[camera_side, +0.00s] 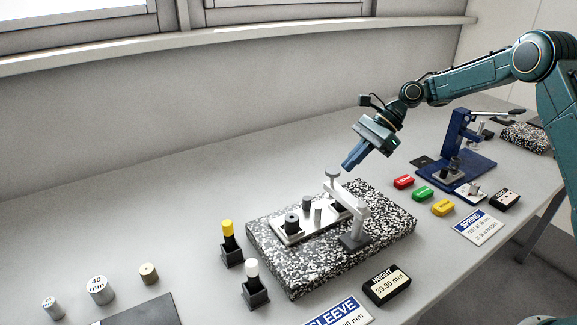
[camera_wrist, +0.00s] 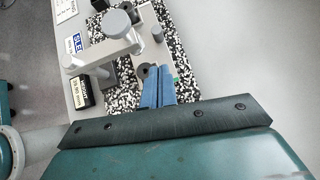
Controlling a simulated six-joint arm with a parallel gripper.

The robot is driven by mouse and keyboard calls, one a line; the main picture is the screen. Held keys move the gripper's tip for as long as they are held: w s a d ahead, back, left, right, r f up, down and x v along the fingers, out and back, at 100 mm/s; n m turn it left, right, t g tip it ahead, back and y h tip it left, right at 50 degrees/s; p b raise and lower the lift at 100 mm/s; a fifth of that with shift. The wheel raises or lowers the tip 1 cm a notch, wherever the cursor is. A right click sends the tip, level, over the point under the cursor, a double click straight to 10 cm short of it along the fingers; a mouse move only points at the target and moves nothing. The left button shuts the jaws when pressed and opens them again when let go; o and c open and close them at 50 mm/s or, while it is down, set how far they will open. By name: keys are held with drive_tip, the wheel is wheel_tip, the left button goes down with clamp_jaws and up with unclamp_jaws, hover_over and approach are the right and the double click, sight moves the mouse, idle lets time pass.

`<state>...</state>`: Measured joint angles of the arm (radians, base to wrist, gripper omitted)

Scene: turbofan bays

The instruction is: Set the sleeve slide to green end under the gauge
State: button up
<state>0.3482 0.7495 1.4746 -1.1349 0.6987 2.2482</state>
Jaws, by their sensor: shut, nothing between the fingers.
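The pale metal slide (camera_side: 282,238) lies on a speckled granite plate (camera_side: 305,280), running under the grey gauge (camera_side: 352,198). It also shows in the wrist view (camera_wrist: 147,48). A dark hollow sleeve (camera_side: 292,222) sits on its left part, with a second dark round part (camera_side: 307,203) and a light pin (camera_side: 318,213) beside it. A small green patch (camera_wrist: 176,79) shows beside my fingers in the wrist view; no green end shows in the side view. My gripper (camera_side: 348,165) is shut and empty, above the plate's back edge. The gauge partly hides the slide's right end.
A black height display (camera_side: 387,286) reads 39.90 mm in front of the plate. Yellow-topped (camera_side: 228,240) and white-topped (camera_side: 254,282) plugs stand at left. The back left table is clear.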

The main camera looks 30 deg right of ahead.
drive_tip(key=o, duration=0.7)
drive_tip(key=shift+o, duration=0.9)
drive_tip(key=shift+w+a+n, duration=0.1)
drive_tip(key=shift+n, duration=0.2)
drive_tip(key=a+r+n+h, duration=0.3)
drive_tip(key=a+n+h, duration=0.1)
drive_tip(key=n, duration=0.8)
drive_tip(key=w+a+r+n+g+h, duration=0.1)
drive_tip(key=a+r+n+h, duration=0.2)
drive_tip(key=a+n, duration=0.4)
drive_tip(key=n+h, duration=0.1)
drive_tip(key=n, duration=0.4)
drive_tip(key=shift+w+a+n+h, duration=0.2)
drive_tip(key=shift+w+n+h, duration=0.1)
drive_tip(key=shift+h, duration=0.1)
drive_tip(key=shift+f, duration=0.1)
